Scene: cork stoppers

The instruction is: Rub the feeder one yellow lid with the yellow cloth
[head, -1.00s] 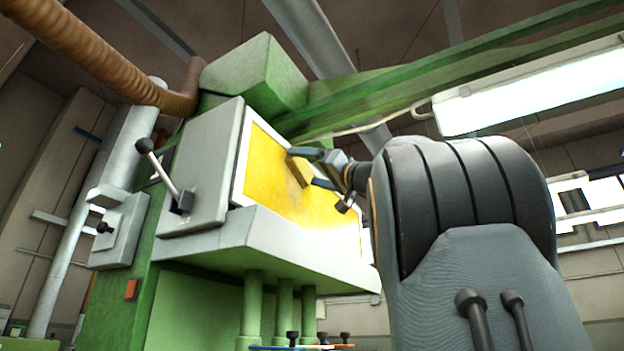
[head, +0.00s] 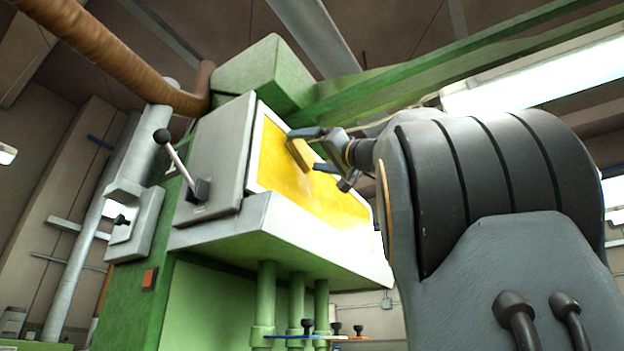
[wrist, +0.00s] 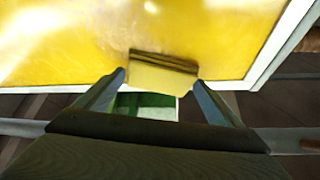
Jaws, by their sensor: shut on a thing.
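The yellow lid (head: 325,200) is a glossy, tilted yellow panel in a white frame on the green machine, with pale streaks and glare on it. It fills the upper part of the wrist view (wrist: 60,45). My gripper (head: 312,150) is in front of the lid's upper part. It is shut on the folded yellow cloth (head: 299,153), which shows between the two fingertips in the wrist view (wrist: 160,76). The cloth is at the lid's face and appears to touch it; its contact side is hidden.
A grey panel with a black-knobbed lever (head: 180,160) stands left of the lid. A white ledge (head: 270,235) runs below it on green posts. A brown hose (head: 110,50) and green beam (head: 420,85) pass above. Small knobs (head: 335,328) sit underneath.

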